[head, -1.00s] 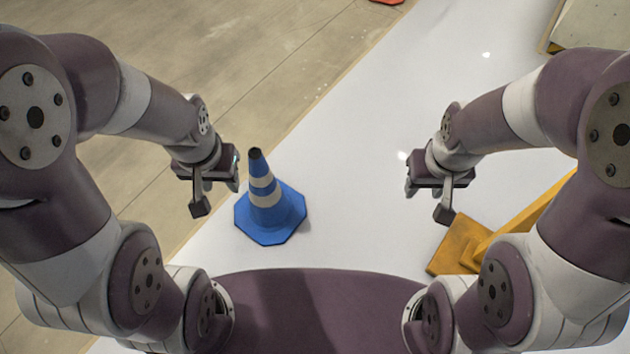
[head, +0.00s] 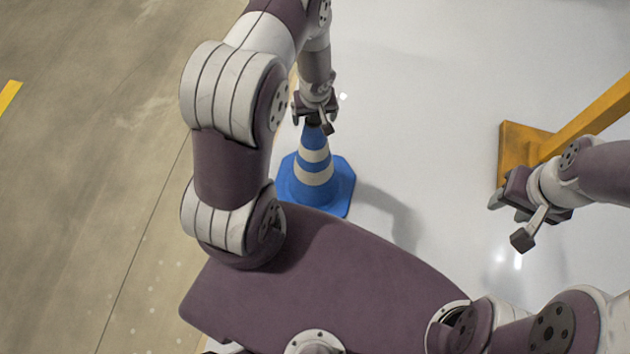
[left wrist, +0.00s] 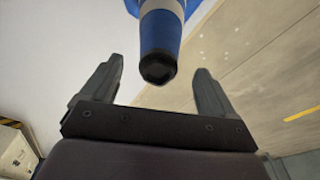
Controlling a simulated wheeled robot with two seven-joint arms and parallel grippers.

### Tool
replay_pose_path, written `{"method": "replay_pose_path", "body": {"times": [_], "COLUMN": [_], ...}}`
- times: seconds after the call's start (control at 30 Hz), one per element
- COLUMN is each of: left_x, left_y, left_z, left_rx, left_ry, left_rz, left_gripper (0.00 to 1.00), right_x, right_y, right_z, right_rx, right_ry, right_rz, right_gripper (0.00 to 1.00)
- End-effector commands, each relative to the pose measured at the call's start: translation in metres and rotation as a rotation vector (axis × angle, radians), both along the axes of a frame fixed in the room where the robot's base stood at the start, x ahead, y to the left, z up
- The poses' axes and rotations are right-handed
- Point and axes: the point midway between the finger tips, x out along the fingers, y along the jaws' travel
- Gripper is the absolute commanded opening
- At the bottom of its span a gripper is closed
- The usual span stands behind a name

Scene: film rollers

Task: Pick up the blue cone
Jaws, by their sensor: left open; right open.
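The blue cone (head: 313,168) with pale bands and a dark tip stands upright on the white floor, just in front of my base in the head view. My left gripper (head: 314,122) is open at the cone's top, which it partly hides. In the left wrist view the cone (left wrist: 160,40) shows its dark tip between the two open fingers of my left gripper (left wrist: 155,85). I see gaps on both sides of the tip, and no finger touches it. My right gripper (head: 507,200) is open and empty at the right, away from the cone.
A yellow post with a square foot (head: 520,150) stands on the white floor near my right gripper. Bare tan floor (head: 80,170) lies to the left. The white floor (head: 430,100) between cone and post is clear.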

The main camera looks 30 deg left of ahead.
Motion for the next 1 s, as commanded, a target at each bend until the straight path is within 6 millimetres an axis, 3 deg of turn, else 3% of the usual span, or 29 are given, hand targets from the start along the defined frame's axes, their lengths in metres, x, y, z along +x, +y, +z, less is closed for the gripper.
{"method": "replay_pose_path", "body": {"times": [0.2,0.47,0.5,0.57,0.77,1.0], "left_x": [0.009,0.011,0.011,0.011,0.011,0.012], "left_y": [0.003,0.004,0.004,0.004,0.004,0.004], "left_z": [-0.041,-0.046,-0.046,-0.046,-0.045,-0.044], "left_rx": [0.0,0.0,0.0,0.0,0.0,0.001], "left_ry": [0.001,0.0,0.0,0.0,0.0,-0.003], "left_rz": [-0.001,-0.001,-0.001,-0.001,-0.001,-0.001], "left_gripper": [0.88,0.88,0.85,0.66,0.01,0.0], "right_x": [0.0,0.0,0.0,0.0,0.0,0.0], "right_y": [0.0,0.0,0.0,0.0,0.0,0.0], "right_z": [-0.014,-0.014,-0.014,-0.014,-0.014,-0.014], "right_rx": [0.0,0.0,0.0,0.0,0.0,0.0], "right_ry": [0.0,0.0,0.0,0.0,0.0,0.0], "right_rz": [0.0,0.0,0.0,0.0,0.0,0.0], "right_gripper": [0.43,0.43,0.43,0.43,0.43,0.43]}}
